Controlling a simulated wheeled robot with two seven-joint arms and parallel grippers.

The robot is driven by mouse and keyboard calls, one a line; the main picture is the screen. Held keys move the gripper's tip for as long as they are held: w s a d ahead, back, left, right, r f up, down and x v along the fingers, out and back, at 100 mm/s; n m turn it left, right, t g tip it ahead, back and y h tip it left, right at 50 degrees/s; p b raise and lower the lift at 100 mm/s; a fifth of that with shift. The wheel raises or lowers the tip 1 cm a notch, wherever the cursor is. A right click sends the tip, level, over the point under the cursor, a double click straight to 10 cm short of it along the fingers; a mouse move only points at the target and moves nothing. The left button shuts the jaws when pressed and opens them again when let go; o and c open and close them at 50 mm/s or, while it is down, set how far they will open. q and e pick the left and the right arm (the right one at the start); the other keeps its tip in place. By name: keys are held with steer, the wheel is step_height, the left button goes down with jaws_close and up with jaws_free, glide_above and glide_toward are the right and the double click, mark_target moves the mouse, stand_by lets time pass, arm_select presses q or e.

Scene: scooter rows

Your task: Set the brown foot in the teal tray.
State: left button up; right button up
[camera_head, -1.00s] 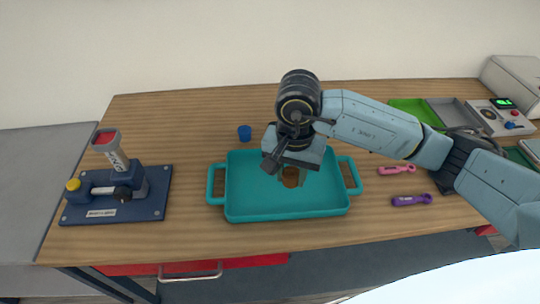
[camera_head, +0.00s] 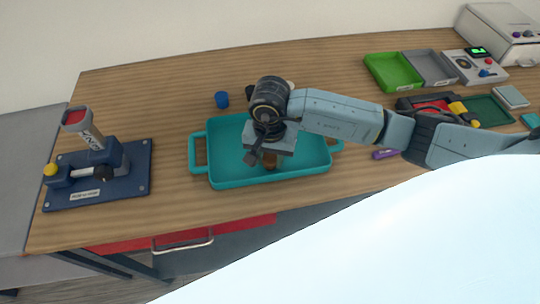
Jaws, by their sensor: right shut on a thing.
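The teal tray (camera_head: 222,178) with two side handles lies on the wooden table, in the middle of the head view. My right gripper (camera_head: 268,158) points down over the tray's inside and is shut on the brown foot (camera_head: 270,161). The foot is a small brown piece showing just below the fingers. Its upper part is hidden by the gripper. I cannot tell whether it touches the tray floor. My left gripper is not in view.
A blue cup (camera_head: 222,99) stands behind the tray. A blue press-like fixture (camera_head: 100,172) is at the left. Green (camera_head: 393,72) and grey (camera_head: 429,68) bins and a control box (camera_head: 474,67) are at the back right. Purple tool (camera_head: 385,154) lies right of the tray.

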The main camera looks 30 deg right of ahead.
mark_target(270, 158)
steer(key=shift+f+b, duration=0.2)
steer(key=shift+b, duration=0.1)
steer(key=o, duration=1)
steer(key=shift+r, duration=0.1)
steer(key=shift+o, duration=0.2)
steer(key=shift+r, duration=0.1)
step_height(270, 158, up, 12)
